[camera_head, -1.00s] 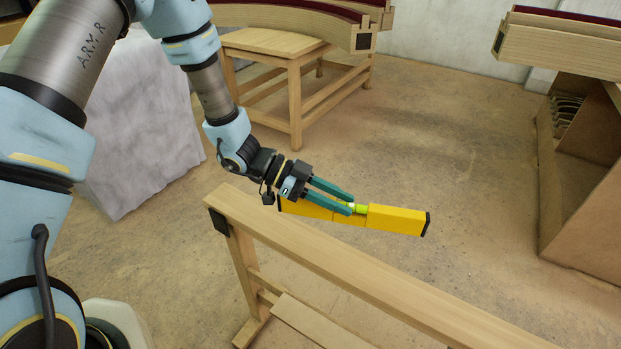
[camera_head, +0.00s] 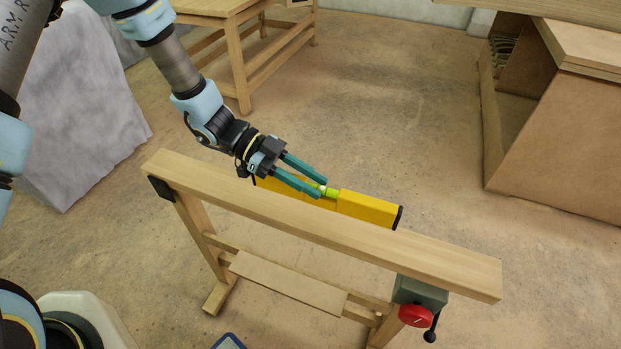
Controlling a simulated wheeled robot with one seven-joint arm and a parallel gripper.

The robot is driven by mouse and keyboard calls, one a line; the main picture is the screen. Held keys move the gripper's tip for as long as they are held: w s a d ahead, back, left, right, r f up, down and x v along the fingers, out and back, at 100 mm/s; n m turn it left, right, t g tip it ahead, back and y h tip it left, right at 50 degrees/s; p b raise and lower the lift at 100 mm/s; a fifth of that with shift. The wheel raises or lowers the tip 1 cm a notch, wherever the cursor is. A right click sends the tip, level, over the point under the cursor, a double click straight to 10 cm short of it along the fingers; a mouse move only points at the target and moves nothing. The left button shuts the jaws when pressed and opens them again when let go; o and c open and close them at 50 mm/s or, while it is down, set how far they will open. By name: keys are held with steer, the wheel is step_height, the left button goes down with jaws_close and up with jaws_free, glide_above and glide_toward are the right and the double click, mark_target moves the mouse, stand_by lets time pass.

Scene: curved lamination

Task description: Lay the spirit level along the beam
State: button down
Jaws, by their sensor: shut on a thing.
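The yellow spirit level (camera_head: 368,208) has black end caps and a green vial at its middle. My gripper (camera_head: 322,188) has its two teal fingers shut on the level near the vial. The level runs roughly parallel to the wooden beam (camera_head: 430,254), close to its far edge in the picture. The beam's top hides part of the level's lower side. I cannot tell whether the level touches the beam. The beam is a long pale bar on a trestle stand, and its top face is bare.
A grey clamp with a red wheel (camera_head: 415,315) and black handle sits under the beam's right end. A wooden table (camera_head: 240,40) stands behind at the upper left, a wooden cabinet (camera_head: 565,130) at the right. Open floor lies between them.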

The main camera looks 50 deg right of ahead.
mark_target(309, 197)
steer(key=shift+f+b, duration=1.25)
steer(key=shift+f, duration=0.85)
steer(key=shift+w, duration=0.15)
steer(key=shift+f, duration=0.3)
steer(key=c, duration=0.5)
jaws_free()
steer(key=shift+r+p, duration=3.1)
steer(key=shift+r, duration=0.95)
